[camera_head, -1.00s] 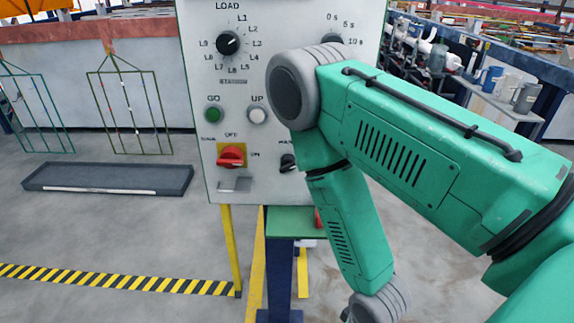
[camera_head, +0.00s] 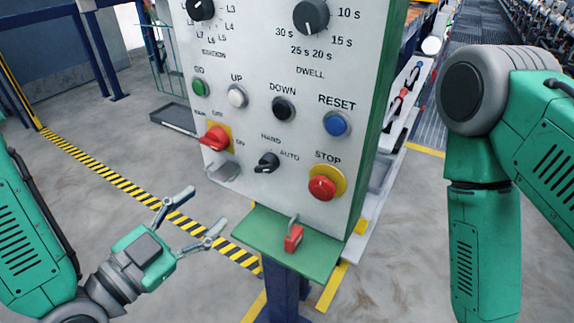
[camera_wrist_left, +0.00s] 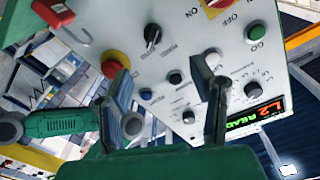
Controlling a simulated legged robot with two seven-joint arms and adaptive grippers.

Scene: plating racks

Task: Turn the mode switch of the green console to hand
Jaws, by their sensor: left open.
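The green-sided console (camera_head: 381,65) has a pale front panel with knobs and buttons. Its mode switch (camera_head: 266,162) is a small black knob low on the panel, with HAND printed above it and AUTO to its upper right; I cannot surely tell which label it points at. It also shows in the left wrist view (camera_wrist_left: 152,38), beyond my fingers. My left gripper (camera_head: 205,209) is open and empty, left of and below the switch, apart from the panel. It also shows in the left wrist view (camera_wrist_left: 170,80). My right gripper is out of view.
Near the switch are a red main switch (camera_head: 215,138), a red STOP button (camera_head: 322,188) and a blue RESET button (camera_head: 337,124). A green shelf (camera_head: 265,232) with a red padlock (camera_head: 293,238) juts out below. The floor left of the console is open, with a striped line (camera_head: 128,187).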

